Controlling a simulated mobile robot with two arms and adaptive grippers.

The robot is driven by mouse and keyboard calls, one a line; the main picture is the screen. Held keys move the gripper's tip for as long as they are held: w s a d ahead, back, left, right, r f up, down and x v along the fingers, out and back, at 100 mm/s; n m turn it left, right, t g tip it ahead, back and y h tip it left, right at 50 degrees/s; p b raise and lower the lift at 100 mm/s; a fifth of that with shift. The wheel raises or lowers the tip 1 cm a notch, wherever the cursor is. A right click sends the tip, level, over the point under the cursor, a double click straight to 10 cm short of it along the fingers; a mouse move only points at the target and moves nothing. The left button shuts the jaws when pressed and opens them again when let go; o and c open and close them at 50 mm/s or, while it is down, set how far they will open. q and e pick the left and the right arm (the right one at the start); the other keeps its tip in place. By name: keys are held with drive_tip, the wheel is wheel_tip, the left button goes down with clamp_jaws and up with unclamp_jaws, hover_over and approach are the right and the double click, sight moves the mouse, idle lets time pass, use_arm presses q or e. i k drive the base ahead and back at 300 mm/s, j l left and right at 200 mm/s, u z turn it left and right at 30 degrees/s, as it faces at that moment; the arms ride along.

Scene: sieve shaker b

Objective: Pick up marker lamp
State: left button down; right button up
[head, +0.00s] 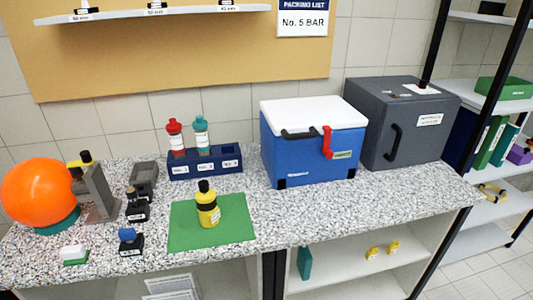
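No thing in view is clearly readable as the marker lamp. A yellow item with a black band and black top (207,205) stands upright on a green mat (183,238) near the front of the counter. A large orange ball (38,190) sits on a teal base (58,222) at the far left. A smaller yellow and black piece (84,160) is at the top of a grey stand (99,195) beside the ball. Neither of my grippers is in view.
A blue cooler with white lid (312,150), a dark grey box (405,125) and a blue rack (206,164) with red and teal bottles line the back. Small black items (137,208) and a blue-topped one (130,242) stand left of the mat. The counter's right front (370,205) is clear.

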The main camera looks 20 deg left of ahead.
sight(209, 212)
drive_tip(key=j+u, duration=0.2)
drive_tip(key=u, duration=0.15)
drive_tip(key=j+u, duration=0.45)
drive_tip(key=u, duration=0.25)
